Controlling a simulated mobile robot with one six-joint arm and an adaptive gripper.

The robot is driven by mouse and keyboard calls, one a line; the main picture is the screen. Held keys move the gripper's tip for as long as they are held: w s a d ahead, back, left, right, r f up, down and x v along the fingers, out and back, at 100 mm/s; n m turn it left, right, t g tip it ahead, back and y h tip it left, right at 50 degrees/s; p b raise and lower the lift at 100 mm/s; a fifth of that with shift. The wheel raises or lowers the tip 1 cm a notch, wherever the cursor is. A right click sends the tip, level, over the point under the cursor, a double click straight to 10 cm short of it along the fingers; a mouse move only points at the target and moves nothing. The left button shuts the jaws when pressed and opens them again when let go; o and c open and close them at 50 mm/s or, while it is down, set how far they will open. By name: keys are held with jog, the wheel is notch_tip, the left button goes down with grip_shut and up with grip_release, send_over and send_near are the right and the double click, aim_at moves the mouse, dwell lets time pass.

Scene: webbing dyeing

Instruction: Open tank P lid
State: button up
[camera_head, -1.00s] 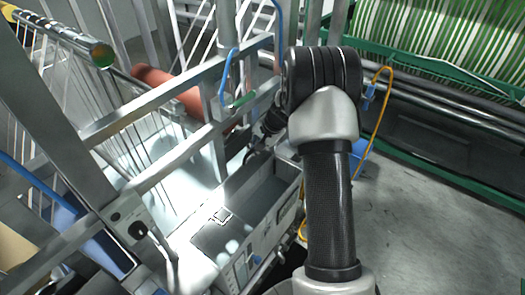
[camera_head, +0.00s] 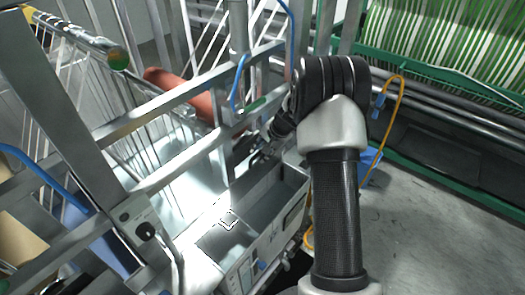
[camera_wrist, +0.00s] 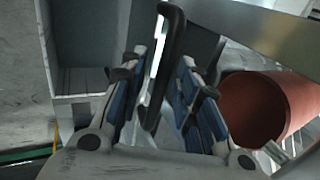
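A pale metal tank box (camera_head: 283,228) stands low in the middle of the head view. Its far part shows a recessed grey interior; a darker panel with a small white square mark (camera_head: 228,220) lies in its near part. I cannot read which tank is P. My gripper (camera_head: 262,143) is beyond the box's far end, small and partly hidden by my arm and the frame. In the wrist view my gripper (camera_wrist: 162,82) has its blue-padded fingers apart, with a slim black handle-like bar (camera_wrist: 172,40) between them. A gap shows on its right; contact on its left is unclear.
Metal frame bars (camera_head: 175,165) cross close on the left. A reddish-brown cylinder (camera_head: 180,92) lies behind them and shows right of my gripper in the wrist view (camera_wrist: 270,105). A green-edged rack with striped webbing (camera_head: 440,45) stands at right. Grey floor (camera_head: 430,190) is clear.

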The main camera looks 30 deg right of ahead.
jog(key=v, duration=1.2)
jog(key=shift+f, duration=0.1)
